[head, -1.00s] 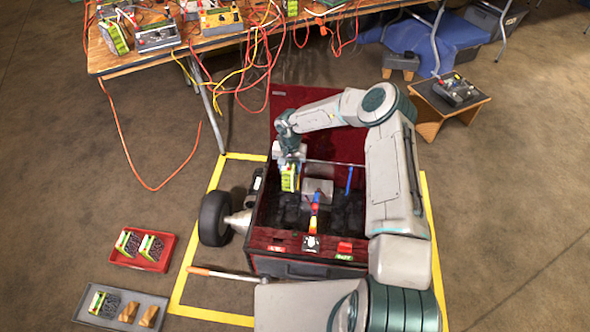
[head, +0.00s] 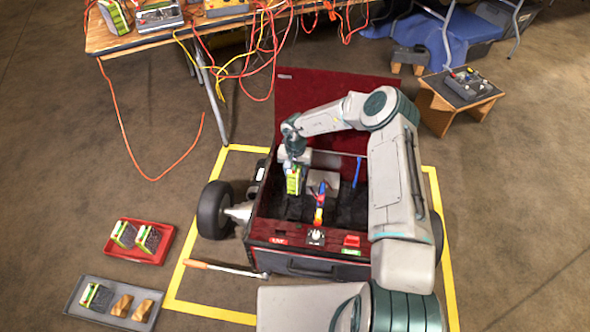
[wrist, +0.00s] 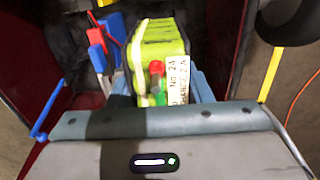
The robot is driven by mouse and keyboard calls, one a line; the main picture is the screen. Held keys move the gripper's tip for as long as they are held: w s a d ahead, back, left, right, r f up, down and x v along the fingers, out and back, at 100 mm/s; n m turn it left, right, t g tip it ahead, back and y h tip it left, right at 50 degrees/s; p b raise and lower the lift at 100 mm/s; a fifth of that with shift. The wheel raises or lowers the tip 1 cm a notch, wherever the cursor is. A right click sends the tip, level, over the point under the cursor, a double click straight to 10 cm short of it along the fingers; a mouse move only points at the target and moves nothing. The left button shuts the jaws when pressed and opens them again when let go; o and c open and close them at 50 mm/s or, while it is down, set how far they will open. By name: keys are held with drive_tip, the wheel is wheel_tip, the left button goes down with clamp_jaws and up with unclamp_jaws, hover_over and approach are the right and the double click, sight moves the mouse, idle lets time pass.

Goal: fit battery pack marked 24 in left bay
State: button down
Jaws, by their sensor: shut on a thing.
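My gripper (head: 293,167) is shut on a yellow-green battery pack (head: 294,182) and holds it upright over the left part of the open red-lined box (head: 258,228). In the wrist view the pack (wrist: 160,40) sits between the blue-grey fingers of my gripper (wrist: 165,88). Its white label (wrist: 178,80) seems to read No. 24, though the last character is unclear. A red and a green terminal show beside the label. The dark left bay (head: 290,208) lies under and in front of the pack. The pack's lower end is hidden, so I cannot tell whether it touches the bay.
A red, yellow and blue lever (head: 319,205) stands right of the pack, before a grey block (head: 325,181). A blue strap (head: 357,172) is farther right. A red tray (head: 140,258) and a grey tray (head: 75,308) lie on the floor left of the box.

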wheel_tip(320, 180, down, 14)
drive_tip(key=b, duration=1)
drive_tip(key=shift+f+b, duration=0.2)
drive_tip(key=shift+b, duration=0.2)
drive_tip(key=shift+w, duration=0.1)
drive_tip(key=shift+a, duration=0.1)
drive_tip(key=shift+f+b, duration=0.5)
drive_tip(key=shift+f, duration=0.9)
idle(1.1)
drive_tip(key=c, duration=0.6)
unclamp_jaws()
drive_tip(key=shift+c, duration=0.2)
drive_tip(key=shift+s+f, duration=0.15)
drive_tip(key=shift+s, duration=0.1)
drive_tip(key=r+p, duration=0.1)
drive_tip(key=r, duration=0.3)
drive_tip(key=r+p, duration=0.2)
drive_tip(key=r, duration=0.3)
drive_tip(key=r+p, duration=0.2)
drive_tip(key=r, duration=0.3)
drive_tip(key=shift+w, duration=0.3)
